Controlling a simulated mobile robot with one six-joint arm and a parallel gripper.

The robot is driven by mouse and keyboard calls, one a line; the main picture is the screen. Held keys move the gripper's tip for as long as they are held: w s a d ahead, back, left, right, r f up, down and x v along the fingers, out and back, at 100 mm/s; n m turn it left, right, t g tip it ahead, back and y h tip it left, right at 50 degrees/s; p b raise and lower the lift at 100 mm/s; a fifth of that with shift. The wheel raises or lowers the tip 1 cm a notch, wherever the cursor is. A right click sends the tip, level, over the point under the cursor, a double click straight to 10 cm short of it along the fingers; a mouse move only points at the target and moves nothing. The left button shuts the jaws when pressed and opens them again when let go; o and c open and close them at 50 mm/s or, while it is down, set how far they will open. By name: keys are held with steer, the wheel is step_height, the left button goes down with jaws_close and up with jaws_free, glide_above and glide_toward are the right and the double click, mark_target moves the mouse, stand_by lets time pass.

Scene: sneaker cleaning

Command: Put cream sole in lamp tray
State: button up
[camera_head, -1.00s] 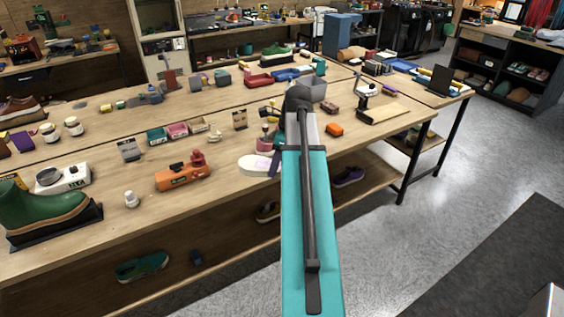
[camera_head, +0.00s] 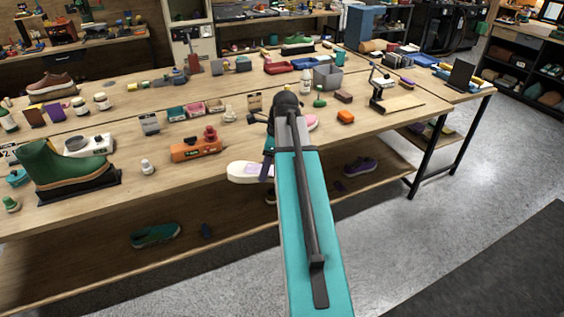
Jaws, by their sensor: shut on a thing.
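The cream sole (camera_head: 243,173) shows at the left of my arm, near the front edge of the long table. It is pale, with a lilac patch on top. My gripper (camera_head: 267,168) is shut on its right end; my teal arm partly hides the jaws. The sole looks raised, but its exact height cannot be told. The lamp tray seems to be the light wooden tray (camera_head: 405,104) beside the dark desk lamp (camera_head: 377,88), at the right end of the table, to the right of and beyond my gripper.
An orange device (camera_head: 196,150) and a green boot (camera_head: 65,170) stand left of the sole. An orange block (camera_head: 346,117), a dark brown block (camera_head: 343,97) and a grey bin (camera_head: 328,77) lie between my arm and the lamp. A pink item (camera_head: 312,122) shows just right of my arm.

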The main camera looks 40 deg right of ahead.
steer(key=w+a+f+n+g+b, duration=0.1)
steer(key=a+f+n, duration=0.5)
steer(key=a, duration=0.4)
steer(key=w+a+f+n+g+b, duration=0.1)
steer(key=w+a+f+n+g, duration=0.1)
steer(key=a+f+n, duration=0.4)
steer(key=w+a+f+n+g+b, duration=0.1)
steer(key=a+f+n, duration=0.4)
steer(key=a+n, duration=0.5)
steer(key=a+g+b, duration=0.1)
steer(key=a, duration=0.5)
steer(key=shift+w+a+f, duration=0.2)
steer(key=shift+w+f, duration=0.2)
steer(key=shift+d+h, duration=0.15)
steer(key=shift+h, duration=0.15)
